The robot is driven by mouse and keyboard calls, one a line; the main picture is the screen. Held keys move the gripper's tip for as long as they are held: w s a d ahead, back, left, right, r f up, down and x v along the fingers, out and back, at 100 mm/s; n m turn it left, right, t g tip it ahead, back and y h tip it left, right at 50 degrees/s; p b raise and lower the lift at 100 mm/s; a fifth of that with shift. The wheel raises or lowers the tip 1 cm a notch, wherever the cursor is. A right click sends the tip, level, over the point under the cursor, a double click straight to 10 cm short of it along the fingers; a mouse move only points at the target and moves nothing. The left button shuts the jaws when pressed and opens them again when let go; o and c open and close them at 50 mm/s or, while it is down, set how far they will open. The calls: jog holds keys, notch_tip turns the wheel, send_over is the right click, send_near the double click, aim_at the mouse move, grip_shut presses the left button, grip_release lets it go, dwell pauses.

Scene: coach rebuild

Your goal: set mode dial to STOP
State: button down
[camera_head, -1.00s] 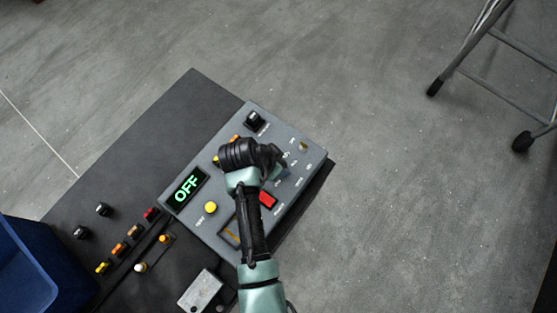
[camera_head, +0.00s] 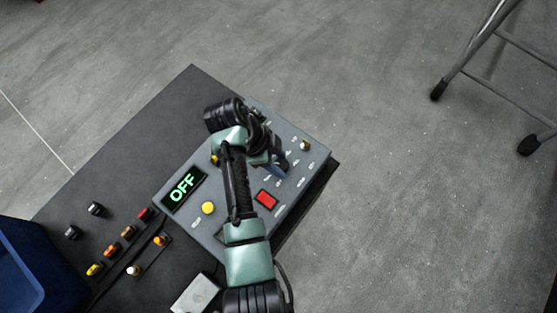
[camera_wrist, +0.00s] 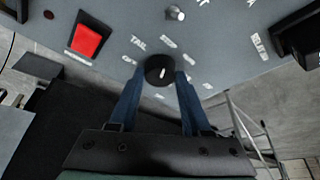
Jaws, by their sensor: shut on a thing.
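The mode dial (camera_wrist: 160,71) is a small round black knob with a white pointer mark, on the grey control panel (camera_head: 222,226). My gripper (camera_wrist: 162,78) has its blue fingers on either side of the dial and is shut on it. The pointer leans toward the upper labels there. In the head view my gripper (camera_head: 279,167) is over the right part of the panel, and my arm hides the dial.
The panel also bears a red square button (camera_head: 266,199), a yellow button (camera_head: 208,208), a green OFF display (camera_head: 184,188) and a silver knob (camera_head: 305,145). Several small knobs and a blue bin (camera_head: 22,262) lie to the left. A metal-legged stand (camera_head: 490,75) is at right.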

dwell(0.4)
jog(key=shift+c, duration=1.8)
grip_release()
jog(key=p+v, duration=0.3)
jog(key=v, duration=1)
jog(key=shift+d, duration=0.1)
